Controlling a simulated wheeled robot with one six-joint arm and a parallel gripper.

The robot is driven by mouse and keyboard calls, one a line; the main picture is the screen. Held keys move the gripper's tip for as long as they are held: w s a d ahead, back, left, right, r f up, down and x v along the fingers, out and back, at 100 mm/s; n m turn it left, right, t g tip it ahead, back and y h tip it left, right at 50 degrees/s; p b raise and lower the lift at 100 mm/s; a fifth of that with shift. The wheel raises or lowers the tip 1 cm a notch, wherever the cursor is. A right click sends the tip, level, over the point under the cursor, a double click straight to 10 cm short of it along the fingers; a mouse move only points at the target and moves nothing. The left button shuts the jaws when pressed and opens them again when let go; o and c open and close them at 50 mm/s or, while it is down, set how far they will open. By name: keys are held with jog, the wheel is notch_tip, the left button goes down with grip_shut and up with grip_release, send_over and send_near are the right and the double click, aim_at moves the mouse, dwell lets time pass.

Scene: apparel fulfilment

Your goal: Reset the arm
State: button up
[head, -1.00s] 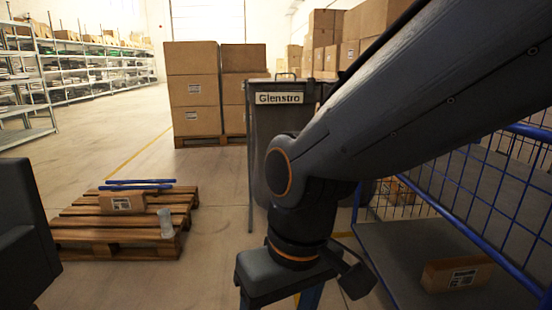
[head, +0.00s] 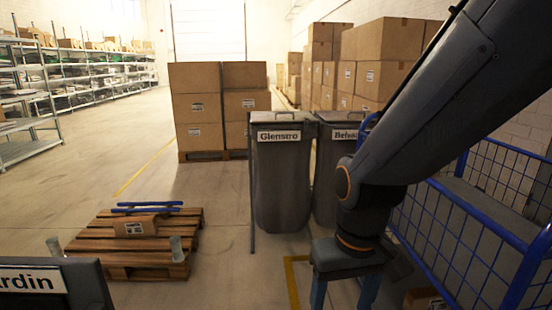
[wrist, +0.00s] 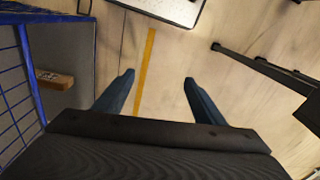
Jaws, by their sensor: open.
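My gripper (wrist: 159,82) is open and empty in the wrist view. Its two blue fingers are spread apart above the bare floor and a yellow line. In the head view, my arm comes in from the upper right, and the blue fingers (head: 343,290) point down at the bottom, their tips cut off by the frame edge. The gripper is left of the blue wire cage cart.
The blue cage cart (head: 480,222) stands close on the right, with a small carton (wrist: 55,78) in it. Grey bins labelled Glenstro (head: 281,180) and Belva... (head: 328,165) stand ahead. A wooden pallet (head: 110,245) with a carton (head: 136,226) lies left. Open floor lies between.

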jog(key=s+d+r+m+p, duration=0.2)
jog(key=d+r+p, duration=0.5)
jog(key=r+p, duration=0.2)
jog(key=shift+d+r+h+p, duration=0.2)
jog(key=shift+d+h+p, duration=0.15)
jog(key=shift+p, duration=0.7)
jog(key=shift+s, duration=0.1)
